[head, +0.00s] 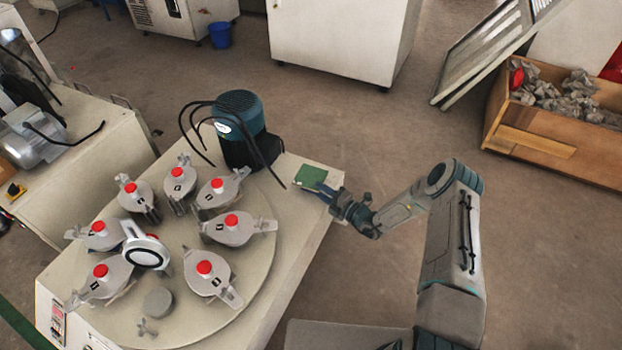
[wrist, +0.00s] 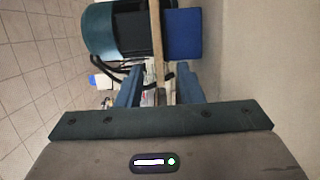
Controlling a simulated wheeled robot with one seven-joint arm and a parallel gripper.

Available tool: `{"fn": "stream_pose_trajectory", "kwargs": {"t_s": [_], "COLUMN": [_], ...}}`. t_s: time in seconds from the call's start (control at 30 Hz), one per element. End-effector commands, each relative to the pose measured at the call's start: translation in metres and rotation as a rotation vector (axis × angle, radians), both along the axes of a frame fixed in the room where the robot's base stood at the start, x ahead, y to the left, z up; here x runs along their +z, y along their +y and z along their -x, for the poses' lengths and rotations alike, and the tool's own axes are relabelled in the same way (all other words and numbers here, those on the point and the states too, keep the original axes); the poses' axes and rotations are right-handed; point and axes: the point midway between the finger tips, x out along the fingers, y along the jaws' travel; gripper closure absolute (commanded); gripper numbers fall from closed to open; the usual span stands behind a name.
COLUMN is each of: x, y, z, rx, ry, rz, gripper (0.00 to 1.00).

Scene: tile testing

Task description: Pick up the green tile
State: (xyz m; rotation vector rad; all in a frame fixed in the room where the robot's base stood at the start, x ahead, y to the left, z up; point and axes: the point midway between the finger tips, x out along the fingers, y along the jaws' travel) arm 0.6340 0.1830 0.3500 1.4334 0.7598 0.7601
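The green tile (head: 310,176) lies flat near the far right corner of the machine's pale table, in the head view. My gripper (head: 328,192) is close to the tile's lower right side, with its fingers pointing left toward it. I cannot tell whether they touch. In the wrist view, my gripper (wrist: 158,82) has its two blue fingers apart, with no tile visibly held between them. I cannot make out the green tile in the wrist view.
A teal motor (head: 238,115) with black cables stands left of the tile. Several grey clamps with red knobs ring the round plate (head: 185,325). In the wrist view, a blue rectangular thing (wrist: 183,34) is beside the motor (wrist: 108,34). A wooden crate (head: 545,145) stands at the right.

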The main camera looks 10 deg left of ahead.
Motion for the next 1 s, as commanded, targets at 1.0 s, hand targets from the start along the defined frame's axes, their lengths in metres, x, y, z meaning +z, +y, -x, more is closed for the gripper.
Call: {"fn": "stream_pose_trajectory", "kwargs": {"t_s": [1.0], "x": [0.058], "y": [-0.009], "z": [0.020], "rx": [-0.002], "ry": [0.003], "rz": [-0.002], "gripper": [1.00]}}
